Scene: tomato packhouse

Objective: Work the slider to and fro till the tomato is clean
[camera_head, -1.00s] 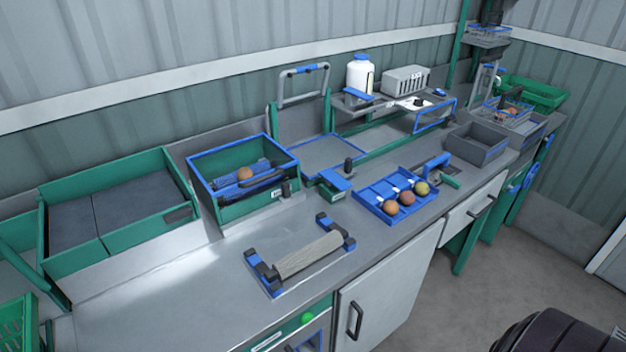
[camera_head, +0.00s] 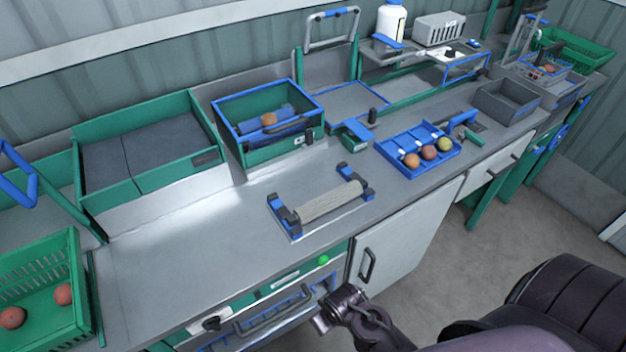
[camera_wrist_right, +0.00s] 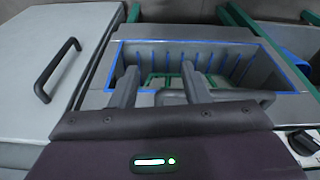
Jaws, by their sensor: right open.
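A green box (camera_head: 285,147) with a blue rim stands on the counter. A reddish-orange tomato (camera_head: 268,119) rests in it on blue brush-like parts (camera_head: 262,130). A dark bar crosses the box, and a dark knob (camera_head: 309,137) stands at its right front corner; I cannot tell which part is the slider. My right gripper (camera_head: 325,312) is low before the counter front, well away from the box. In the right wrist view its fingers (camera_wrist_right: 160,88) are apart and empty, above a blue-rimmed drawer. My left gripper is not in view.
A ribbed roller (camera_head: 328,201) on blue brackets lies in front of the box. A blue tray (camera_head: 391,143) with three tomatoes is right of it. The open drawer (camera_head: 225,340) with a dark handle (camera_wrist_right: 240,96) juts below the counter.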

